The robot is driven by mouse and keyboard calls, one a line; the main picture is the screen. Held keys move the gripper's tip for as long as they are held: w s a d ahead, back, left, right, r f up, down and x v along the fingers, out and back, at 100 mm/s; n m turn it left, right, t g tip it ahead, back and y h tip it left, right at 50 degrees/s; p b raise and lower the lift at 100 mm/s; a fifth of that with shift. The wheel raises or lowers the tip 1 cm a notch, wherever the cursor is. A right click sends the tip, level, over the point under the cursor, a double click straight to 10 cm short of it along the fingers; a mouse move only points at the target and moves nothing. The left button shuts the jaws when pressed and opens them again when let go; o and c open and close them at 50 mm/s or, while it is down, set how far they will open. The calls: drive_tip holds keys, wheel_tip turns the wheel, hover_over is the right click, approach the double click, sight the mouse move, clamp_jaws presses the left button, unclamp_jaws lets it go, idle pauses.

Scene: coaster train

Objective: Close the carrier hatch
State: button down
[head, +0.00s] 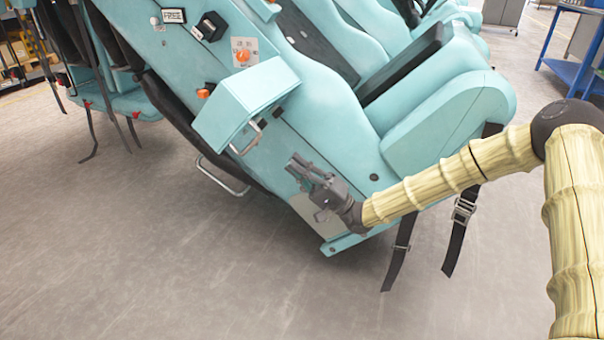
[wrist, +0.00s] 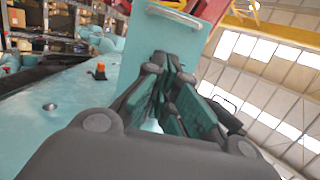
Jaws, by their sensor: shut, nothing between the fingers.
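The carrier (head: 320,120) is a large teal seat unit filling the upper middle of the head view. Its hatch (head: 240,95) is a teal boxy panel standing out from the carrier's side, with a small metal handle (head: 248,138) at its lower edge. In the wrist view the hatch (wrist: 160,38) is straight ahead, its handle (wrist: 174,16) near the top. My gripper (head: 298,168) is below and right of the hatch, close to the carrier's lower side and apart from the handle. In the wrist view its fingers (wrist: 168,62) are together and empty.
A metal loop (head: 222,178) sticks out low on the carrier, left of my gripper. Black straps (head: 462,215) hang at the right. An orange knob (wrist: 99,71) stands on the side surface left of my fingers. Grey floor (head: 130,250) is open at front left.

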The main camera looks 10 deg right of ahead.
drive_tip(key=a+r+b, duration=0.3)
drive_tip(key=a+r, duration=0.2)
drive_tip(key=a, duration=0.2)
drive_tip(key=shift+s+a+r+b, duration=0.2)
drive_tip(key=shift+s+a+b, duration=0.05)
drive_tip(key=shift+s+b, duration=0.05)
